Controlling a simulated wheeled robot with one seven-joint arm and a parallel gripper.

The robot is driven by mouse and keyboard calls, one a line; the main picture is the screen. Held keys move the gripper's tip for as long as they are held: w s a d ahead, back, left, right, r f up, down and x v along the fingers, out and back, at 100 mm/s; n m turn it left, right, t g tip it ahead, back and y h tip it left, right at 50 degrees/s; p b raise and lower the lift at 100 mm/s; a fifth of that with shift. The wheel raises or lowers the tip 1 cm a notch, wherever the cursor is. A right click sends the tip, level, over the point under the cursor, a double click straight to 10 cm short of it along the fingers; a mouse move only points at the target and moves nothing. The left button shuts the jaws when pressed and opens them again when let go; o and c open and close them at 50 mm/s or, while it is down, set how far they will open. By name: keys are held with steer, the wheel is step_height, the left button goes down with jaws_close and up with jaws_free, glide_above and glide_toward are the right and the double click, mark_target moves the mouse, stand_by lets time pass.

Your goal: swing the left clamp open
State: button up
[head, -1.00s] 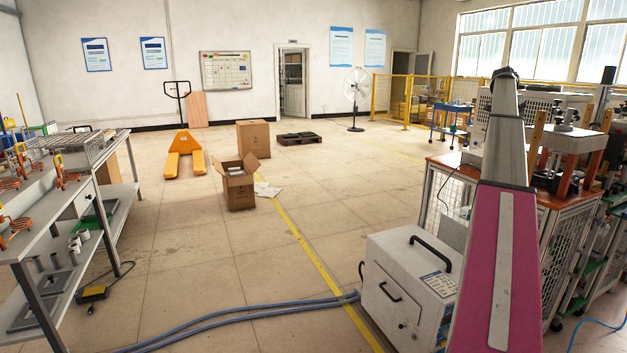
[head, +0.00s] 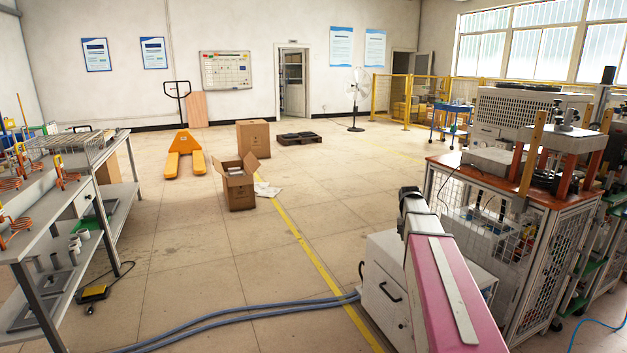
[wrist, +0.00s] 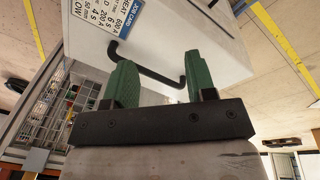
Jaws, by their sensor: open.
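In the head view my pink arm rises in front of this cabinet, and my gripper cannot be made out there. On the machine at right, small black-topped fittings (head: 566,116) stand on a grey block (head: 562,139). They may be clamps, but they are too small to tell, and which is the left one is unclear.
The caged machine stand (head: 530,270) fills the right side. A shelf bench (head: 125,190) with orange coils stands at left. Blue hoses (head: 230,312) cross the floor to the cabinet. An open carton (head: 238,188) and a yellow pallet truck (head: 184,155) stand farther back.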

steer(key=s+a+f+n+y, duration=0.1)
steer(key=s+a+f+n, duration=0.1)
steer(key=s+a+f, duration=0.6)
steer(key=s+a, duration=0.3)
steer(key=s, duration=0.1)
steer(key=shift+s+a+n, duration=0.15)
steer(key=shift+s+n, duration=0.15)
steer(key=shift+s, duration=0.05)
steer(key=s+a+f, duration=0.1)
steer(key=s+a, duration=0.1)
steer(key=s, duration=0.1)
steer(key=s+a+f+n, duration=0.1)
steer(key=s+a+f, duration=0.1)
steer(key=s+a, duration=0.1)
steer(key=s+a+f+n, duration=0.1)
steer(key=s+a+f, duration=0.1)
steer(key=s, duration=0.3)
steer(key=shift+a+y, duration=0.2)
steer(key=shift+y, duration=0.2)
